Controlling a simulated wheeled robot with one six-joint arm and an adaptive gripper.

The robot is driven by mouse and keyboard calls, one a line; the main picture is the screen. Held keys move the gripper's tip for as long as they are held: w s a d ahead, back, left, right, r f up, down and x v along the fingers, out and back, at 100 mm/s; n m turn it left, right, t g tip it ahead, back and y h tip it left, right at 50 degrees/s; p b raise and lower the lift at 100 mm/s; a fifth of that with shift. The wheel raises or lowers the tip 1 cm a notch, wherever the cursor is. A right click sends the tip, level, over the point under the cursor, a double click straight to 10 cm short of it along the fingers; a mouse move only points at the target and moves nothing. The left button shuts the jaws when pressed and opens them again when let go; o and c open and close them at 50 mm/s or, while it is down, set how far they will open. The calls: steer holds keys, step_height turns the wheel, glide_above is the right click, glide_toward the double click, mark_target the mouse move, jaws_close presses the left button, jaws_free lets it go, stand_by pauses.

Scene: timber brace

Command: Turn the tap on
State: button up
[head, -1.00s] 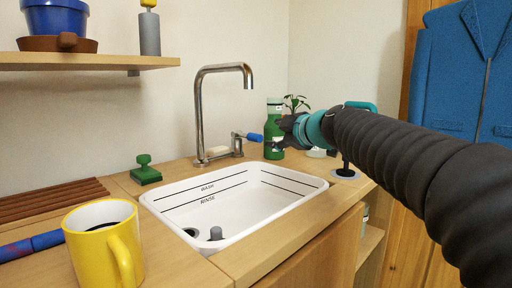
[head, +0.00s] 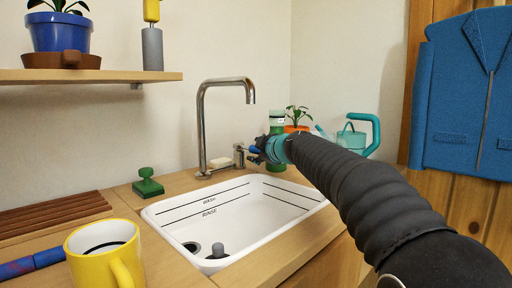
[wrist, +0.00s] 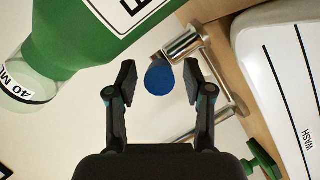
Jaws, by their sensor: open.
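The chrome tap (head: 201,128) stands behind the white sink, its spout curving right over the basin. Its side lever ends in a blue grip (head: 254,150), which points toward my gripper (head: 264,150). In the wrist view, the rounded end of the blue grip (wrist: 159,78) shows between the two black fingers of my gripper (wrist: 160,73), on a chrome stem (wrist: 182,42). The fingers are open, with a gap on each side of the grip. No water shows under the spout.
A green bottle (head: 277,122) stands just beyond my gripper and fills the upper left of the wrist view (wrist: 85,40). A teal watering can (head: 351,138) and a potted plant (head: 296,115) are behind my arm. A yellow mug (head: 100,258) stands front left.

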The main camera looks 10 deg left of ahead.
steer(key=shift+w+a+f, duration=0.1)
steer(key=shift+w+a, duration=0.2)
steer(key=shift+w, duration=0.05)
jaws_close()
